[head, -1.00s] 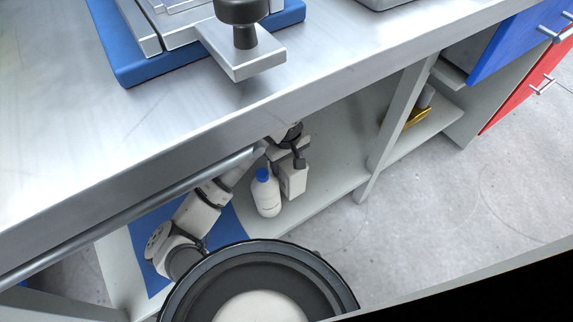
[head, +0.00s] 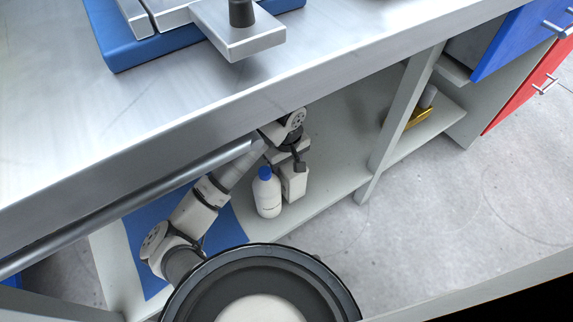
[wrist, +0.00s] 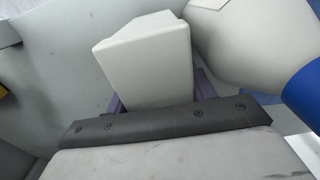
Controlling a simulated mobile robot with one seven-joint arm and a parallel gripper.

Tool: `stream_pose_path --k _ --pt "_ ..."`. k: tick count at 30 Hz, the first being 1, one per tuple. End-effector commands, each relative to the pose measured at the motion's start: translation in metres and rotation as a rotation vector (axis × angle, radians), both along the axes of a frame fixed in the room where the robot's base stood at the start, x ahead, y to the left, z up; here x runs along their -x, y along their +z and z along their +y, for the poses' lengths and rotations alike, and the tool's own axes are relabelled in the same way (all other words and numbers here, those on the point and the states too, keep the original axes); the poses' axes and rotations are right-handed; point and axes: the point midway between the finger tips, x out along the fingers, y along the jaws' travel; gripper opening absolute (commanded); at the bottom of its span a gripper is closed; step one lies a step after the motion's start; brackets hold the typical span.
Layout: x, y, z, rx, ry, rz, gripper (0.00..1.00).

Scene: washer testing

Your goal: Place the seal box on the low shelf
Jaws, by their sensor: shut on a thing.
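The seal box is a small white box (head: 294,183) at the low shelf (head: 335,150) under the bench, just right of a white bottle with a blue cap (head: 266,195). My gripper (head: 289,165) reaches down from above and is shut on the box. In the wrist view the box (wrist: 147,62) stands out beyond the dark gripper edge, and purple finger parts show at its sides. Whether its underside touches the shelf cannot be told.
The bottle is very close to the box, and its blue cap (wrist: 304,92) fills the wrist view's right edge. The bench top (head: 150,110) overhangs the shelf. Bare shelf lies right of the box.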

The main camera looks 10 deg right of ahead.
Motion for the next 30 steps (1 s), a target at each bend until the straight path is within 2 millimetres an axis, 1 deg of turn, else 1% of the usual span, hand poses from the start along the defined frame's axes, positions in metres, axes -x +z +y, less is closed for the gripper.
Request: stream_pose_path --k 1,5,6,14,19,22,27,30 --pt "0.001 -0.002 0.0 0.001 0.001 0.004 0.57" --pt "0.001 -0.003 0.0 0.002 0.001 0.003 0.74" --pt "0.001 -0.003 0.0 0.002 0.001 0.005 0.76" --pt "0.001 -0.002 -0.001 0.004 0.002 0.005 0.76" --pt "0.002 0.007 -0.002 0.008 0.001 0.008 0.76" --pt "0.001 0.019 -0.001 0.007 0.002 0.004 0.76" --pt "0.0 0.063 0.0 -0.001 -0.002 -0.002 0.76" --pt "0.0 0.086 0.0 -0.002 -0.002 -0.002 0.76"
